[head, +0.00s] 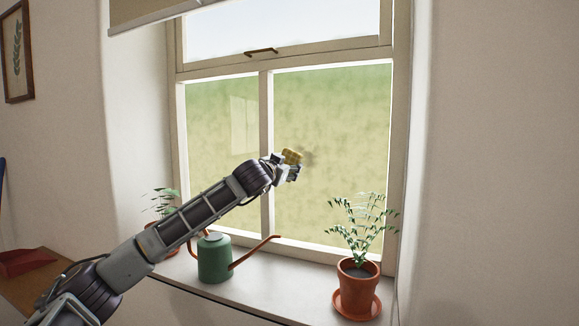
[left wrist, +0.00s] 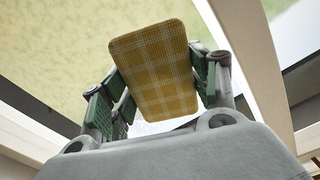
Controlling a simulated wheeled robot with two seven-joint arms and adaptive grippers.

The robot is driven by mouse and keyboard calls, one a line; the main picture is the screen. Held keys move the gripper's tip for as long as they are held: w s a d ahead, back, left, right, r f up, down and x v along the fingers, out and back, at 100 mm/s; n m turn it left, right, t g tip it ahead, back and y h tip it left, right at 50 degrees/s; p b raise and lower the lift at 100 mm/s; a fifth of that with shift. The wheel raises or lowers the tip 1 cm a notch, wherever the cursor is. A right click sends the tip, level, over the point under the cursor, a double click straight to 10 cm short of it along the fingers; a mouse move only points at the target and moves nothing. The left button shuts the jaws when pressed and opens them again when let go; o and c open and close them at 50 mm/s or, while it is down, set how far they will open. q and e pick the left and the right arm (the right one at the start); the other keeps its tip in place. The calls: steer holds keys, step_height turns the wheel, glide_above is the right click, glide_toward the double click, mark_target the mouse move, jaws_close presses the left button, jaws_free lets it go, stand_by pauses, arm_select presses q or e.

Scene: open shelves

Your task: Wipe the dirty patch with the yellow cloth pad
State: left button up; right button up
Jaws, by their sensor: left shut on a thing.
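My left gripper (head: 287,170) reaches up to the lower right window pane and is shut on the yellow cloth pad (head: 292,157). In the left wrist view the pad (left wrist: 157,70) is a yellow and white checked slab between the green-lined fingers of the gripper (left wrist: 160,85). A dark smudgy dirty patch (head: 308,158) shows on the pane just right of the pad. The pad may hide part of it. I cannot tell whether the pad touches the glass. My right gripper is not in view.
On the sill (head: 300,296) stand a green watering can (head: 214,260) with a copper spout and a potted plant (head: 358,277) on a saucer at the right. Another plant (head: 163,205) is partly behind my arm. A window handle (head: 261,51) sits above. The pane's right part is clear.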

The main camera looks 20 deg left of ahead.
mark_target(297, 157)
arm_select(q)
steer(key=shift+a, duration=0.2)
steer(key=shift+a+r+p, duration=0.1)
steer(key=shift+r+p, duration=0.75)
steer(key=shift+r, duration=0.05)
steer(key=shift+r+p, duration=0.6)
steer(key=shift+r, duration=0.15)
steer(key=shift+d, duration=0.25)
steer(key=shift+w+d+f, duration=0.15)
steer(key=shift+d, duration=1.8)
steer(key=shift+w+d, duration=0.1)
steer(key=shift+d, duration=1.7)
steer(key=shift+d, duration=0.1)
